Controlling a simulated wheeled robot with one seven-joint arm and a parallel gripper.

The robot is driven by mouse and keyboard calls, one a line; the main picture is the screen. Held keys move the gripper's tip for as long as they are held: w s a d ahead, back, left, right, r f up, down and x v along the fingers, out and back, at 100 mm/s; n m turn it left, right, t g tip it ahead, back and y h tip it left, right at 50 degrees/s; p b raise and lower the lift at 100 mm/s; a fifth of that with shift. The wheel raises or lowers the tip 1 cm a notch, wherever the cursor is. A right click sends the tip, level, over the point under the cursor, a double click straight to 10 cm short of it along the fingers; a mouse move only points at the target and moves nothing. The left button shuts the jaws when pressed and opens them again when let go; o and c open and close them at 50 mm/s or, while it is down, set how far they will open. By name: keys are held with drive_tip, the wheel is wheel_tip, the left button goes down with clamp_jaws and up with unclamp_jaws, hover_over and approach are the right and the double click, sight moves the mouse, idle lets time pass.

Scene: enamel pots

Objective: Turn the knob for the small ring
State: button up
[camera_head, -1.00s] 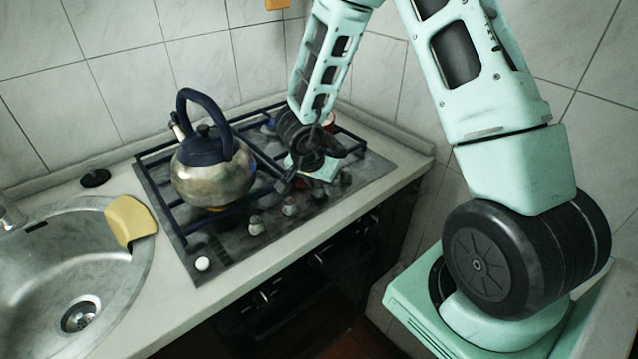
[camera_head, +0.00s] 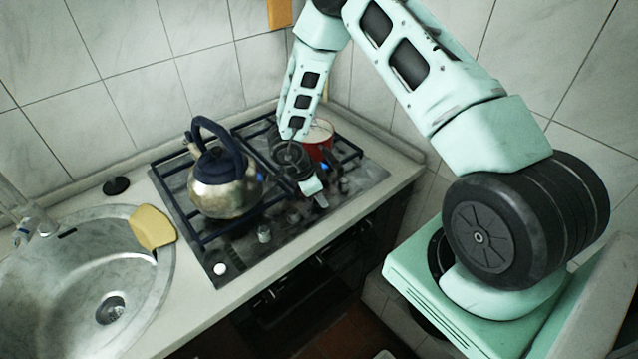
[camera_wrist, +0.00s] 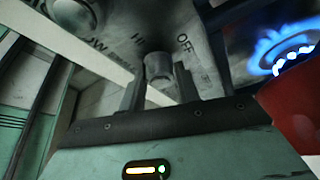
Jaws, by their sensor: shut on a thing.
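A grey stove knob (camera_wrist: 158,66) sits between the two fingers of my gripper (camera_wrist: 159,84) in the wrist view, with the fingers shut on its sides. "OFF" and "HI" are printed on the panel around it. In the head view my gripper (camera_head: 319,198) is down at the right part of the cooktop's front panel, and it hides the held knob. A blue flame burns on a ring (camera_wrist: 290,48) beside the knob in the wrist view. A red pot (camera_wrist: 298,108) is close to that flame; it also shows behind my gripper in the head view (camera_head: 319,136).
A steel kettle (camera_head: 224,188) stands on the left of the cooktop (camera_head: 213,256), with a blue flame at its right. Other knobs (camera_head: 264,234) line the front panel. A sink (camera_head: 75,270) with a yellow cloth (camera_head: 152,228) is at the left.

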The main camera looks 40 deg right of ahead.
drive_tip(key=m+g+y+p, duration=0.1)
drive_tip(key=m+p, duration=0.1)
drive_tip(key=m, duration=0.1)
drive_tip(key=shift+r+m, duration=0.1)
drive_tip(key=shift+m, duration=0.2)
drive_tip(key=shift+w+m+g+y+p, duration=0.1)
drive_tip(key=shift+m+g+y+p, duration=0.3)
drive_tip(key=shift+m, duration=1.1)
drive_tip(key=o, duration=1)
drive_tip(key=shift+c, duration=0.2)
drive_tip(key=b+v, duration=0.4)
drive_tip(key=v, duration=1.3)
drive_tip(key=shift+w, duration=0.4)
